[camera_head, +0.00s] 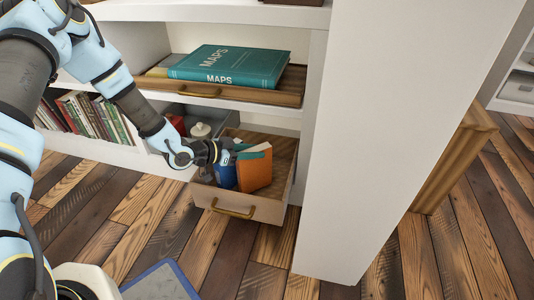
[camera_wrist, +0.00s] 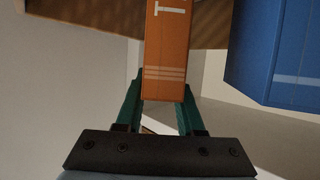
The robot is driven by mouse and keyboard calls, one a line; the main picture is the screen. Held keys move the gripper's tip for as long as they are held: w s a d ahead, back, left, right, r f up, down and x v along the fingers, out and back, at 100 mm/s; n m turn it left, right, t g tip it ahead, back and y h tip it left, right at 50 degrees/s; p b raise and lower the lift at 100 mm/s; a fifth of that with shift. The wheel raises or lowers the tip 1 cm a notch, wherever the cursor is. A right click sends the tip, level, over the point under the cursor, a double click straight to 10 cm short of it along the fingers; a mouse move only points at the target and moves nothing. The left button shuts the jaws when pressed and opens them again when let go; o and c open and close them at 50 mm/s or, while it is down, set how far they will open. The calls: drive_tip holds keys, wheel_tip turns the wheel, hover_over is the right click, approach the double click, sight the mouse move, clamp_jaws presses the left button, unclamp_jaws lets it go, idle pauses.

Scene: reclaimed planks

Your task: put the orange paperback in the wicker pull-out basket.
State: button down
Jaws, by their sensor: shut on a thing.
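The orange paperback (camera_head: 255,173) is held upright and tilted in the head view, over or inside an open pull-out drawer (camera_head: 238,206) with a brass handle. My gripper (camera_head: 240,148) has green fingers shut on the book. In the wrist view, the fingers (camera_wrist: 160,105) lie on both sides of the orange spine (camera_wrist: 167,55). I cannot tell whether the book touches the drawer floor. No wicker weave is clear on this drawer, and no other thing is plainly a wicker basket.
A blue thing (camera_head: 225,172) stands in the drawer left of the book; it looks like a blue box or book in the wrist view (camera_wrist: 275,50). Above, a wooden pull-out tray (camera_head: 288,92) bears a teal MAPS book (camera_head: 230,65). A white panel (camera_head: 370,140) rises at right.

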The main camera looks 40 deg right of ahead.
sight(267, 148)
drive_tip(key=shift+s+d, duration=0.15)
drive_tip(key=shift+d, duration=0.75)
drive_tip(key=b+x, duration=0.2)
drive_tip(key=x, duration=0.1)
drive_tip(key=shift+s+d+r, duration=0.1)
drive_tip(key=shift+d, duration=0.15)
